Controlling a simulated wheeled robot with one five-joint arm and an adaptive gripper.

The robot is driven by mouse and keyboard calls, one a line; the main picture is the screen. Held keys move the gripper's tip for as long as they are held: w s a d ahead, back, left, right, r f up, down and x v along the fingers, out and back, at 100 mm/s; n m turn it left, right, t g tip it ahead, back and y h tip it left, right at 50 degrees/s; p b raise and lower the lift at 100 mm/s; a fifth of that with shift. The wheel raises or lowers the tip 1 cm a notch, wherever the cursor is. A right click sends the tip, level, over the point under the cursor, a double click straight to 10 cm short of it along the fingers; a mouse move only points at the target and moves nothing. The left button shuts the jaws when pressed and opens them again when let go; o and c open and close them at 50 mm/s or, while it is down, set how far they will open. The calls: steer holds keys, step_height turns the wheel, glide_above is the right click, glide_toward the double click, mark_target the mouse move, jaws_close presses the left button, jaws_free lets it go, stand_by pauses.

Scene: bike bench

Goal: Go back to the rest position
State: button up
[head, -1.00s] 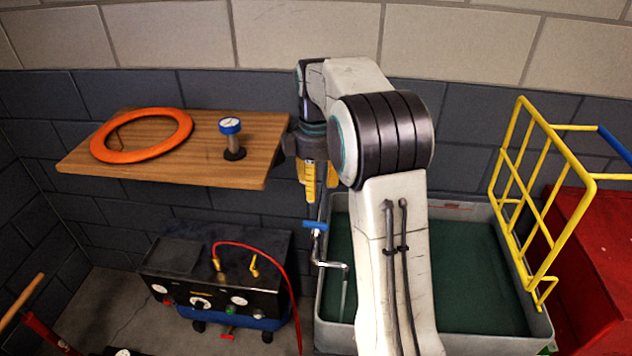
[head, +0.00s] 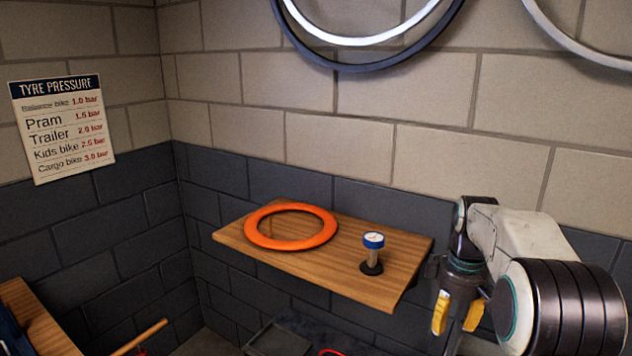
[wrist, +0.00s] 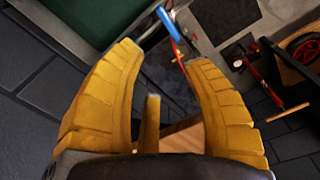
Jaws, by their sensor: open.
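My gripper (head: 456,312) is at the right of the head view, with its yellow fingers pointing down, just right of the wooden shelf.
The wooden shelf (head: 330,278) on the wall holds an orange ring (head: 291,227) and a small gauge with a blue top (head: 373,252). A tyre pressure chart (head: 62,125) hangs at the left. A dark green tub (wrist: 85,30) lies at the wrist view's upper left.

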steer(key=s+a+f+m+g, duration=0.1)
steer(key=s+a+f+m, duration=0.1)
steer(key=s+f+m, duration=0.5)
steer(key=s+a+r+t, duration=0.2)
steer(key=s+a+r, duration=0.2)
steer(key=s, duration=0.5)
steer(key=s+a+r+t, duration=0.2)
steer(key=s+a+r, duration=0.2)
steer(key=s, duration=0.6)
steer(key=shift+n+t, duration=0.3)
